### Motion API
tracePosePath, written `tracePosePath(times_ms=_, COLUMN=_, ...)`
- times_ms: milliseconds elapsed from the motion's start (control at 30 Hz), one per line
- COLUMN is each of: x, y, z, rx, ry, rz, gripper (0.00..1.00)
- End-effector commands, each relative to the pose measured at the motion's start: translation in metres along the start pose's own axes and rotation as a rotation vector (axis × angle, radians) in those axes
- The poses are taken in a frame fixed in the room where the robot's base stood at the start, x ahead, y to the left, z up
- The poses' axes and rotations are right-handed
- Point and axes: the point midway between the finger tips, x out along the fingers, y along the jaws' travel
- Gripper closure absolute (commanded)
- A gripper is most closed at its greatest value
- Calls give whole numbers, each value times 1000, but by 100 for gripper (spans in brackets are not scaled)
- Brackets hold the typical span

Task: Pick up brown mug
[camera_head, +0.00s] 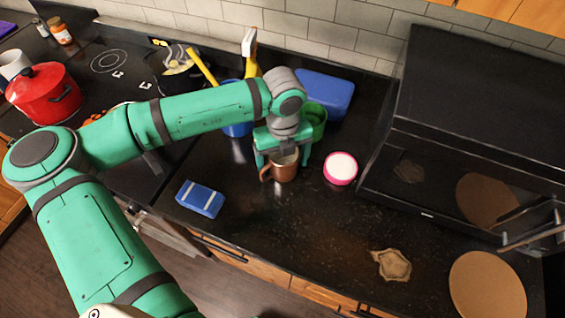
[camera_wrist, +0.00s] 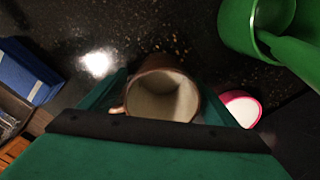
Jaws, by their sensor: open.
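The brown mug (camera_head: 284,170) stands upright on the dark counter, with its handle toward the left. In the wrist view the mug (camera_wrist: 160,92) shows its pale, empty inside, and its near part is hidden by my gripper body. My gripper (camera_head: 283,160) is open and right at the mug, pointing down from above. In the wrist view the green fingers show on the left and right of the mug. I cannot tell whether either finger touches it.
A pink-rimmed white round item (camera_head: 341,168) stands close right of the mug. A green container (camera_head: 316,118) and blue box (camera_head: 325,92) are behind. A blue sponge-like block (camera_head: 200,198) lies front left. A microwave (camera_head: 470,150) stands right.

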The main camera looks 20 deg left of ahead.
Motion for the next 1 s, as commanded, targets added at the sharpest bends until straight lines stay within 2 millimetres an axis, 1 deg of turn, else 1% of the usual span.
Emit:
tracePosePath(times_ms=200, x=1, y=-2, z=-1, rx=4, ry=0, rz=0, gripper=18)
tracePosePath(times_ms=233, x=1, y=-2, z=-1, rx=4, ry=0, rz=0, gripper=20)
tracePosePath(times_ms=433, x=1, y=-3, z=-1, rx=5, ry=0, rz=0, gripper=68)
tracePosePath(times_ms=467, x=1, y=-3, z=-1, rx=5, ry=0, rz=0, gripper=70)
tracePosePath(times_ms=767, x=-1, y=-2, z=0, rx=4, ry=-1, rz=-1, gripper=70)
tracePosePath(times_ms=933, x=-11, y=-2, z=0, rx=4, ry=-2, rz=-2, gripper=70)
tracePosePath(times_ms=1000, x=-21, y=-2, z=0, rx=4, ry=-2, rz=-2, gripper=70)
